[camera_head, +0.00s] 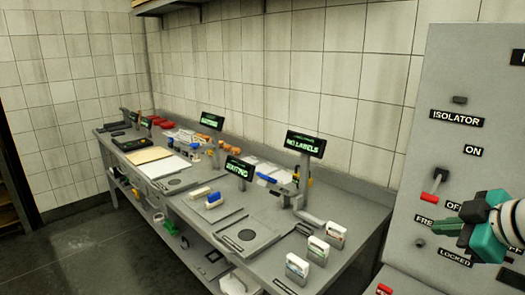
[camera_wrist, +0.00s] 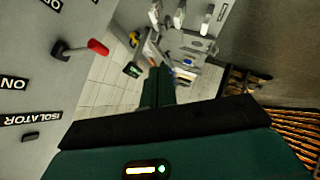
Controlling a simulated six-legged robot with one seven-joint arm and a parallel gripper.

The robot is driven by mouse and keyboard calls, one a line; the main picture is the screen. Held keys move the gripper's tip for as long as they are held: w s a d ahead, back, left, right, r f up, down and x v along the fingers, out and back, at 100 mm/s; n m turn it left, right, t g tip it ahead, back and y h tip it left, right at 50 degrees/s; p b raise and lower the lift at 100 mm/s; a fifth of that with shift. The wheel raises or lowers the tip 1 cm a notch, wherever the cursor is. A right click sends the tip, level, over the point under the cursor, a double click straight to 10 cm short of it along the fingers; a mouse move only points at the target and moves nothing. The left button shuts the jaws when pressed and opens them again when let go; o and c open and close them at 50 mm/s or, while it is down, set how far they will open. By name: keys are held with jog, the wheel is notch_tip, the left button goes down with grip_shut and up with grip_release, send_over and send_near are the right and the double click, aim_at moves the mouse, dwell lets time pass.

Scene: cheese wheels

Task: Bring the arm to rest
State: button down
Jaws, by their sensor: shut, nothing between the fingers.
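My gripper (camera_head: 447,223) is at the right edge of the head view, in front of the grey isolator panel (camera_head: 425,130). Its dark green fingers are shut with nothing between them. In the wrist view the closed fingers (camera_wrist: 158,86) point away from the camera, over the room. A red-tipped lever (camera_head: 429,198) is on the panel, just up and left of the fingers in the head view. The lever also shows in the wrist view (camera_wrist: 98,47), to the left of the fingers and apart from them.
A long grey workbench (camera_head: 262,262) runs along the tiled wall, with label signs (camera_head: 305,144), small white boxes (camera_head: 297,268) and papers on it. Dark floor (camera_head: 80,250) lies open in front of the bench. A slatted wooden rack (camera_wrist: 290,130) shows at the right in the wrist view.

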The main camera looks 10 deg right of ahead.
jog(key=s+a+f+m+g, duration=0.1)
jog(key=s+a+f+m, duration=0.1)
jog(key=a, duration=0.5)
jog(key=s+a+f+m+g+h, duration=0.1)
jog(key=s+a+f+m+g, duration=0.1)
jog(key=a+f+m, duration=0.2)
jog(key=s+a+f+m+g, duration=0.1)
jog(key=s+a+f+m, duration=0.1)
jog(key=a+f, duration=0.6)
jog(key=a+m, duration=0.1)
jog(key=a, duration=0.3)
jog(key=shift+a+m+g+h, duration=0.2)
jog(key=shift+m+g+h, duration=0.2)
